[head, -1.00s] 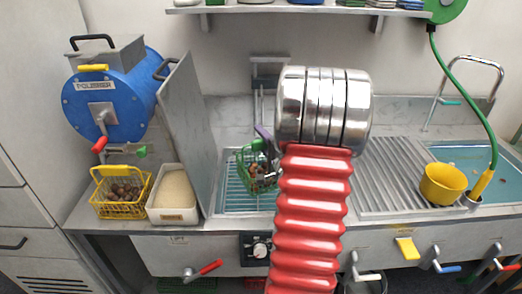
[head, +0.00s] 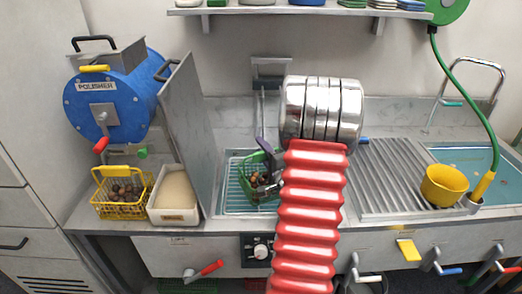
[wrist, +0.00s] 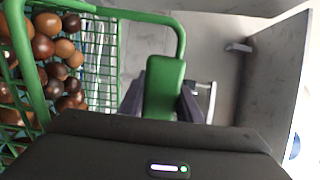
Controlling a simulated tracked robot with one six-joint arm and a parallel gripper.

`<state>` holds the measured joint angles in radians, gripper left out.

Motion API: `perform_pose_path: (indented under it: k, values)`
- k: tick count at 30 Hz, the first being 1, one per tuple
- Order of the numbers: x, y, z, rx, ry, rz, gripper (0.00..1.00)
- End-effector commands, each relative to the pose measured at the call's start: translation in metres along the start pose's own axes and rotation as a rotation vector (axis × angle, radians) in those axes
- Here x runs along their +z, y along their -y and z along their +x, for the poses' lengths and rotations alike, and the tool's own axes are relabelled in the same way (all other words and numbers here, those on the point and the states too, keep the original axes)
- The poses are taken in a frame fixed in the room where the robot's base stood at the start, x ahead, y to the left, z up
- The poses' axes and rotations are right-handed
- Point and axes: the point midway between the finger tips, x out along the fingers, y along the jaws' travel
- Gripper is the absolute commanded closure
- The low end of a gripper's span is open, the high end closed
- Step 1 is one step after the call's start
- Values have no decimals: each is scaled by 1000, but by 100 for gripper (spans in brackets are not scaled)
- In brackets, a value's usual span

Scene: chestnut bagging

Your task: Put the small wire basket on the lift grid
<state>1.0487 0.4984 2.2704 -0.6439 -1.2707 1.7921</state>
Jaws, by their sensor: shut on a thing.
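The small green wire basket (head: 248,168) holds several brown chestnuts and is over the teal lift grid (head: 236,203), left of my arm. I cannot tell whether its bottom touches the grid. My gripper (head: 265,150) is mostly hidden behind my arm in the head view. In the wrist view, my gripper (wrist: 161,100) has its dark fingers on either side of the green grip on the basket's handle (wrist: 163,80) and is shut on it. The basket's wire side (wrist: 101,62) and chestnuts show at the left of that view.
A tall grey panel (head: 187,135) stands just left of the grid. Beyond it are a white bin (head: 174,217), a yellow basket of chestnuts (head: 108,211) and the blue polisher (head: 137,90). A ridged drainboard (head: 385,180) and yellow bowl (head: 443,187) are at the right.

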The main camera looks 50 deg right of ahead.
Motion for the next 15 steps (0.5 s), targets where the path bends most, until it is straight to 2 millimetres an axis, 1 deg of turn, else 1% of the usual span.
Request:
perform_pose_path:
  k: [6,7,15]
  values:
    - [0,0,0,-2,0,-1,100]
    - [0,-2,0,0,0,0,68]
    - [-1,-1,0,0,-1,0,50]
